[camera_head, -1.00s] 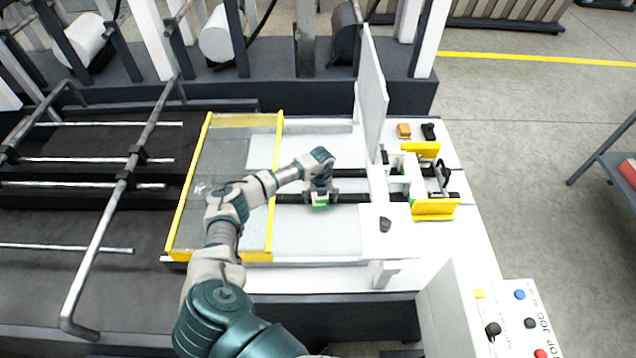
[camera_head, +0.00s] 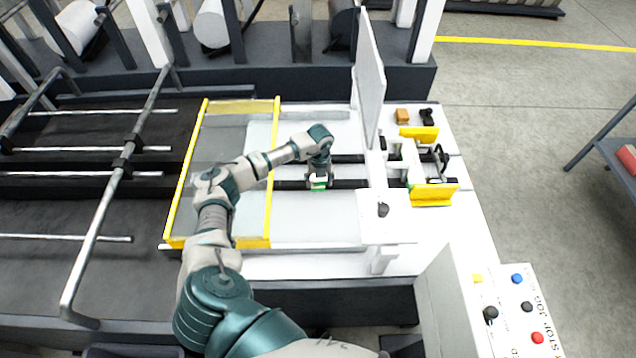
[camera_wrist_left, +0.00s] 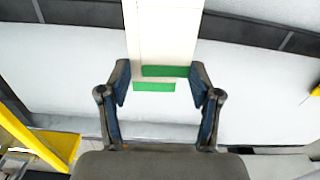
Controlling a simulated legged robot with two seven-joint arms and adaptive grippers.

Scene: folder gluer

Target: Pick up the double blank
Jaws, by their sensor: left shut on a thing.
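The double blank (camera_wrist_left: 160,30) is a cream strip with two green bars that are offset from each other, seen in the left wrist view. Its green end also shows in the head view (camera_head: 319,187), small under the hand. My left gripper (camera_wrist_left: 160,76) has its two fingers on either side of the strip, shut on it at the green end. In the head view my left gripper (camera_head: 318,181) is over the white machine bed, by the dark rails. How far it is above the bed is hard to tell. My right gripper is not in view.
A yellow-edged clear guard (camera_head: 275,170) stands left of the hand, under my arm. An upright white panel (camera_head: 369,80) and yellow end blocks (camera_head: 432,194) are to the right. A control panel (camera_head: 505,310) is at the lower right. Open floor lies beyond.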

